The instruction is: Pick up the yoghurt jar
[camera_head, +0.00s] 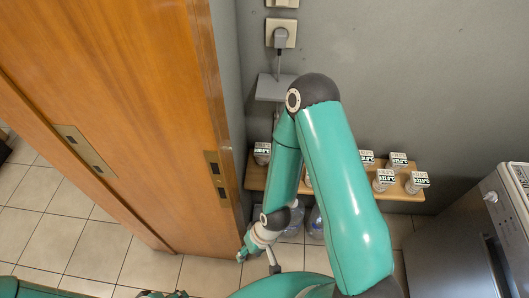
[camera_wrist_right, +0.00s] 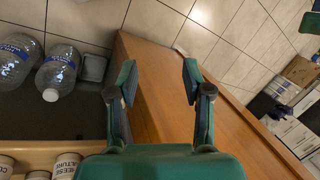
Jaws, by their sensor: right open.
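Several small jars with white labels stand on a narrow wooden shelf (camera_head: 402,192). One jar (camera_head: 262,153) is at the shelf's left end, and others, such as the front right jar (camera_head: 417,182), are at the right. I cannot tell which one is the yoghurt jar. My right gripper (camera_head: 258,262) is open and empty, below and in front of the shelf's left part. In the right wrist view its open fingers (camera_wrist_right: 157,82) point at the wooden door edge, with a jar (camera_wrist_right: 66,166) at the lower left. My left gripper (camera_head: 165,294) shows only partly at the bottom edge.
A wooden door (camera_head: 120,90) stands left of the shelf. Water bottles (camera_head: 316,222) stand beneath the shelf; two bottles (camera_wrist_right: 58,72) show in the right wrist view. A metal appliance (camera_head: 460,245) is at the right. My right arm hides the middle of the shelf.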

